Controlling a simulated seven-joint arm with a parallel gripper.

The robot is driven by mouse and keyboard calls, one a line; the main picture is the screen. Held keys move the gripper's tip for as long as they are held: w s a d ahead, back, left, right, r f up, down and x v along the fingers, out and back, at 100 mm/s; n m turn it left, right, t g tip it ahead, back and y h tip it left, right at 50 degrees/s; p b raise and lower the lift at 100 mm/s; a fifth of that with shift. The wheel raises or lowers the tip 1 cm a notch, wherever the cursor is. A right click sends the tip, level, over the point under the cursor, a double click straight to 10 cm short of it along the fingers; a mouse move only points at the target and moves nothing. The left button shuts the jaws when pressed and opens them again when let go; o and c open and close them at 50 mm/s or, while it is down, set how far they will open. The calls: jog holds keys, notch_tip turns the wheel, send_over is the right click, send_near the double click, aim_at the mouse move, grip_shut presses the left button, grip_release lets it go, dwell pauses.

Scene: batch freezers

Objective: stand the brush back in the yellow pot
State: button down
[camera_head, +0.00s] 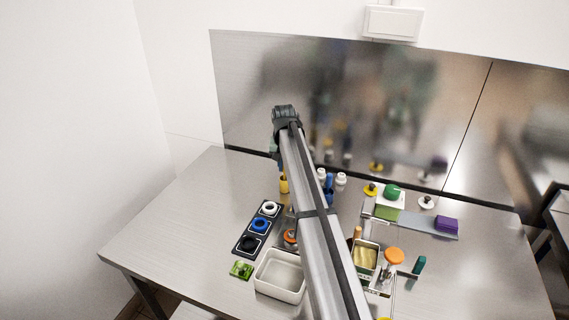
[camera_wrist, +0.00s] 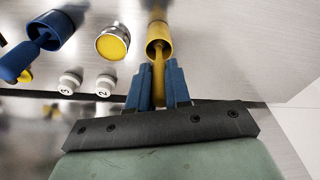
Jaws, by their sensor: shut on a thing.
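The brush (camera_wrist: 158,78) shows as a yellow handle between the blue fingers of my gripper (camera_wrist: 159,68), which is shut on it. The yellow pot (camera_wrist: 164,25) lies just beyond the fingertips in the wrist view, with its open mouth facing me. The brush's far end reaches to the pot's mouth and appears to pass inside the rim; how deep is hidden. In the head view the yellow pot (camera_head: 284,187) stands at the back of the steel table, left of my arm, below my gripper. The fingers are mostly hidden there behind the wrist.
A blue pot with a blue brush (camera_wrist: 50,32), a yellow-topped jar (camera_wrist: 113,43) and two white numbered caps (camera_wrist: 106,83) are beside the yellow pot. A steel backsplash (camera_head: 250,95) rises close behind. The table's left side is clear.

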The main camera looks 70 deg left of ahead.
jog(key=shift+f, duration=0.5)
jog(key=c, duration=0.5)
grip_release()
jog(key=shift+r, duration=0.1)
jog(key=shift+r, duration=3.45)
